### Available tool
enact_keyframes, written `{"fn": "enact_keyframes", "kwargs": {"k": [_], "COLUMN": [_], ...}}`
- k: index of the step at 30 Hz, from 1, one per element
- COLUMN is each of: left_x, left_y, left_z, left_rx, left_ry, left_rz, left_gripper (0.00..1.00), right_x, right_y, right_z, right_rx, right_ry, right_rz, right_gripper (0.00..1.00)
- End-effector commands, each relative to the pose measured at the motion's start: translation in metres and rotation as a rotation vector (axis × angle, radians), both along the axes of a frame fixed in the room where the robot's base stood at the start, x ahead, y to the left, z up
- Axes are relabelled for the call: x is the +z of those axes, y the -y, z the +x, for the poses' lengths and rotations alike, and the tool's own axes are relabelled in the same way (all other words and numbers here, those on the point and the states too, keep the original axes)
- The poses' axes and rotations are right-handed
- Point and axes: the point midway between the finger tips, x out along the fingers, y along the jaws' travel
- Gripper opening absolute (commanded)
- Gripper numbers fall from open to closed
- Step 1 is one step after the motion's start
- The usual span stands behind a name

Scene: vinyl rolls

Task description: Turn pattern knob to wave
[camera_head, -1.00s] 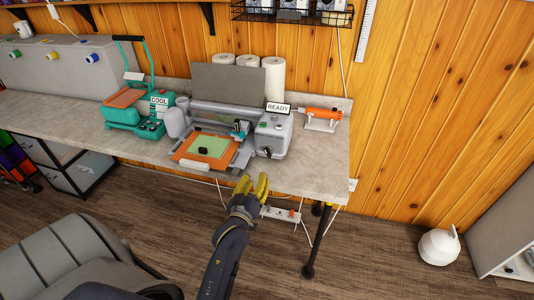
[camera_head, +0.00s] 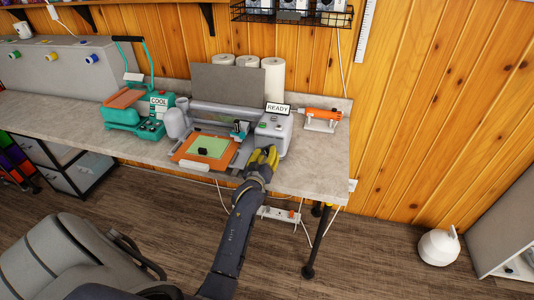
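The grey cutting machine (camera_head: 272,135) stands on the workbench with a "READY" sign (camera_head: 278,109) on top of its right end. A green sheet on an orange mat (camera_head: 193,154) lies in front of it. The fingers now cover that knob. I cannot tell whether they touch or grip it.
A teal heat press (camera_head: 137,113) with a "COOL" sign stands to the left on the bench (camera_head: 70,118). An orange tool on a stand (camera_head: 321,118) sits to the right. White rolls (camera_head: 274,79) stand behind the machine. The bench's right end is mostly clear.

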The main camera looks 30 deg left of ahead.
Motion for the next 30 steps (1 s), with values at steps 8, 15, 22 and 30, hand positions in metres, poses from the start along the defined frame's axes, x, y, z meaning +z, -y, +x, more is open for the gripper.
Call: {"fn": "enact_keyframes", "kwargs": {"k": [8, 15, 22, 30], "left_x": [0.0004, 0.0005, 0.0006, 0.0015], "left_y": [-0.0018, -0.0018, -0.0017, -0.0022], "left_z": [0.0053, 0.0052, 0.0051, 0.0054], "left_rx": [0.000, 0.000, 0.000, 0.000], "left_ry": [0.000, 0.001, 0.001, 0.003], "left_rz": [0.000, 0.000, 0.000, 0.001], "left_gripper": [0.35, 0.31, 0.05, 0.00], "right_x": [0.0000, 0.0000, 0.0000, -0.0001], "right_y": [0.0003, 0.0002, 0.0002, 0.0001], "right_z": [0.0000, 0.0001, 0.0002, 0.0003], "right_rx": [0.000, 0.000, 0.000, 0.000], "right_ry": [0.000, 0.000, 0.000, 0.000], "right_rz": [0.000, 0.000, 0.000, 0.000], "right_gripper": [0.00, 0.00, 0.00, 0.00]}}
